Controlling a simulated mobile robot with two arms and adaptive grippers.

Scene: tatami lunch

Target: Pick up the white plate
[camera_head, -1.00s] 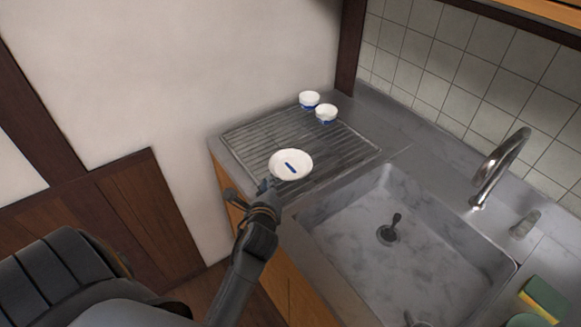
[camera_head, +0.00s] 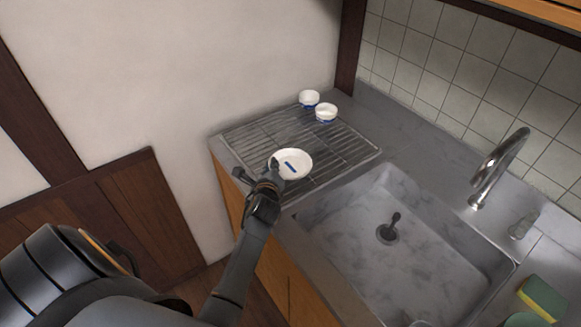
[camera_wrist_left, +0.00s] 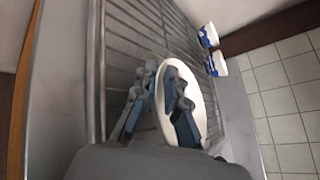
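The white plate (camera_head: 298,161), with a blue mark in its middle, rests on the ribbed drainboard left of the sink. It also shows in the left wrist view (camera_wrist_left: 203,100), edge partly hidden by my fingers. My left gripper (camera_head: 274,169) is at the plate's near left rim. In the left wrist view, its two fingers (camera_wrist_left: 163,88) stand apart on either side of the rim, one outside and one over the plate's face. A gap shows between them, and contact with the rim cannot be made out. My right gripper is not in view.
Two white-and-blue cups (camera_head: 309,99) (camera_head: 326,112) stand behind the plate on the drainboard (camera_head: 245,145). The sink (camera_head: 420,255) with its faucet (camera_head: 497,170) lies to the right. A sponge (camera_head: 543,297) is at the lower right. A wall rises behind the drainboard's left side.

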